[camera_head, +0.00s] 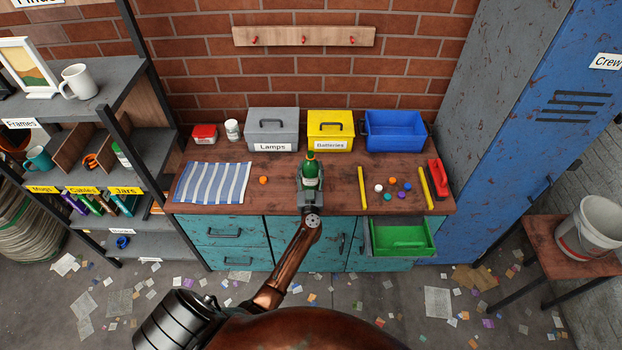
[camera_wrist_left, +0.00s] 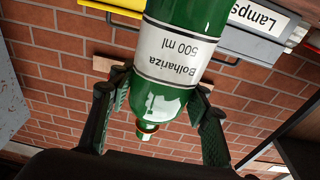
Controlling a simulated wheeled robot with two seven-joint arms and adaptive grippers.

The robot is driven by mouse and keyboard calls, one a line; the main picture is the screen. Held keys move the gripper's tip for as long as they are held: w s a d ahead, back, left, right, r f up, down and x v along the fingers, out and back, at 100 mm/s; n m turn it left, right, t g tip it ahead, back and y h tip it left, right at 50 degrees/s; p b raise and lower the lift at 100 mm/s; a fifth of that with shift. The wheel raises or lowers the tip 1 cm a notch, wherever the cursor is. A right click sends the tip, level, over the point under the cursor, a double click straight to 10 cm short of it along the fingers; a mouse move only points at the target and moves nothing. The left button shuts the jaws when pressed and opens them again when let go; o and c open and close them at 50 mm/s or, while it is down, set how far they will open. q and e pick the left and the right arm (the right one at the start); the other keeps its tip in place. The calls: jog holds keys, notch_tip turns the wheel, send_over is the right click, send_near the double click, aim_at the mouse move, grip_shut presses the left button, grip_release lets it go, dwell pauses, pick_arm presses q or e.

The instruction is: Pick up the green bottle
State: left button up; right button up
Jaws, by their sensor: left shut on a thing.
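The green bottle (camera_head: 311,172), with an orange cap, is upright at the middle of the workbench (camera_head: 270,207). My left gripper (camera_head: 311,184) is shut around it from the front side. In the left wrist view, which is upside down, the bottle (camera_wrist_left: 178,65) shows a white label reading "Bolhariza 500 ml". The two fingers of the left gripper (camera_wrist_left: 160,88) lie on either side of its upper part. The bottle's base is hidden, so I cannot tell whether it touches the bench. My right gripper is not in view.
Behind the bottle stand a grey Lamps box (camera_head: 271,130), a yellow Batteries box (camera_head: 331,124) and a blue bin (camera_head: 394,131). A striped cloth (camera_head: 213,182) lies left. Small coloured balls and yellow bars (camera_head: 364,188) lie right. A green drawer (camera_head: 402,240) stands open below.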

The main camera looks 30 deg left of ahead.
pick_arm(q)
grip_shut()
jog(key=shift+r, duration=0.15)
dwell(0.4)
